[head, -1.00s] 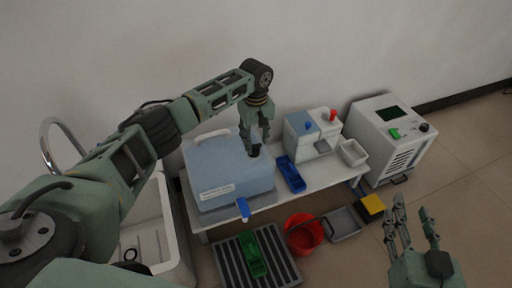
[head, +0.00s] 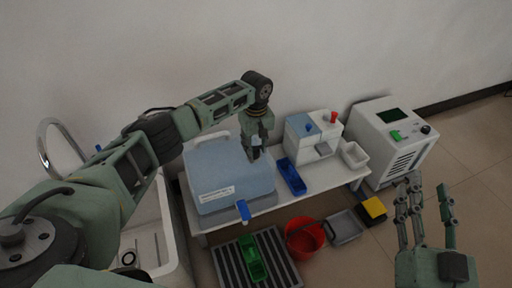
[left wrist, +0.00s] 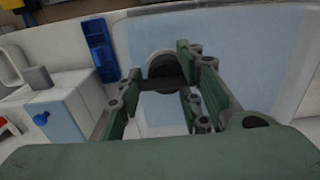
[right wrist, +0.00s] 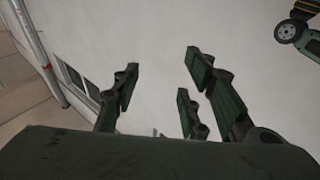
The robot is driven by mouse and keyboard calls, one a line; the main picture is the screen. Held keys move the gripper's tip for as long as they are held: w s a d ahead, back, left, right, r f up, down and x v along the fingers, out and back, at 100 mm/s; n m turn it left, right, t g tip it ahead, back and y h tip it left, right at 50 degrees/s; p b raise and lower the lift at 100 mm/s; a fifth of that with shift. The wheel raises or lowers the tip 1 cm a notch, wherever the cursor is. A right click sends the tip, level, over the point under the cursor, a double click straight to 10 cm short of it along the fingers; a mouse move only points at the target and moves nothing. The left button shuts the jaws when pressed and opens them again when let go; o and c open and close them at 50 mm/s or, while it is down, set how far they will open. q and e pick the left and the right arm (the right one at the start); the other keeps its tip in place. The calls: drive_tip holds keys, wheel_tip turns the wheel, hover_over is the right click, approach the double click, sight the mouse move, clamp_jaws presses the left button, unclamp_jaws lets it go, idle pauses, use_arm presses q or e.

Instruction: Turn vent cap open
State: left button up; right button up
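A large pale blue container (head: 225,180) with a white handle, a label and a blue tap (head: 243,210) stands on a low white bench. In the left wrist view the dark round vent cap (left wrist: 163,66), with a bar across it, sits on the container's top. My left gripper (head: 255,154) points down over the container's right side. In the left wrist view its fingers (left wrist: 165,92) are spread on both sides of the cap; I cannot tell whether they touch it. In the head view the cap is mostly hidden by the fingers. My right gripper (head: 425,205) is open and empty, away from the container.
Right of the container are a blue tray (head: 291,176), a white dispenser box (head: 305,148) and a white bin (head: 354,155). A grey-white machine (head: 395,150) stands further right. A sink (head: 150,250) is at left. A red bucket (head: 305,240) and a green tray (head: 252,258) are in front.

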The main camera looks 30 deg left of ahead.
use_arm(q)
drive_tip(key=c, duration=0.5)
drive_tip(key=shift+o, duration=0.2)
